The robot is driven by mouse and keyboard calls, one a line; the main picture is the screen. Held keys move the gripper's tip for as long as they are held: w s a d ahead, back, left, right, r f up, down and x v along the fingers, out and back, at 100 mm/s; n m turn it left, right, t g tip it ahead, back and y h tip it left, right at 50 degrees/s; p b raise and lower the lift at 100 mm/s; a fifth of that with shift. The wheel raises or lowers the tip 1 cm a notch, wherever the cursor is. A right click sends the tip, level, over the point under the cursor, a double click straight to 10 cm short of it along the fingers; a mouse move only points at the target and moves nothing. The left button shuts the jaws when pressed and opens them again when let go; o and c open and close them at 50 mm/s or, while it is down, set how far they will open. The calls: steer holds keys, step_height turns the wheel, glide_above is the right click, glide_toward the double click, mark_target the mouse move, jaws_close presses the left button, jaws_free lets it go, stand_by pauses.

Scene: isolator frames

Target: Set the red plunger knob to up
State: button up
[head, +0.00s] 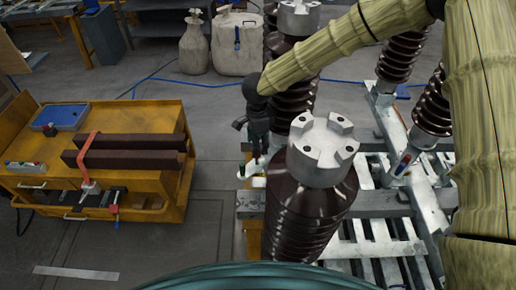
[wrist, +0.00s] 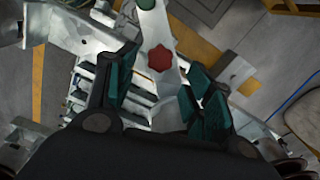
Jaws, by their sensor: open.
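The red plunger knob (wrist: 161,58) is a lobed red cap on a pale metal arm in the wrist view. It appears between the two dark green-padded fingers of my gripper (wrist: 159,72), with clear gaps on both sides. The fingers are open and apart from the knob. How far they stand above it, and whether the knob is up or down, I cannot tell. In the head view my gripper (head: 257,150) points down at the frame, behind the near insulator. The knob cannot be made out there.
A dark ribbed insulator with a grey metal cap (head: 322,150) stands close in front of my gripper. More insulators (head: 402,55) stand to the right on the pale metal frame (head: 375,205). A yellow cart (head: 150,120) stands to the left, with open floor between.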

step_height(320, 180, up, 8)
stand_by(0.4)
stand_by(0.3)
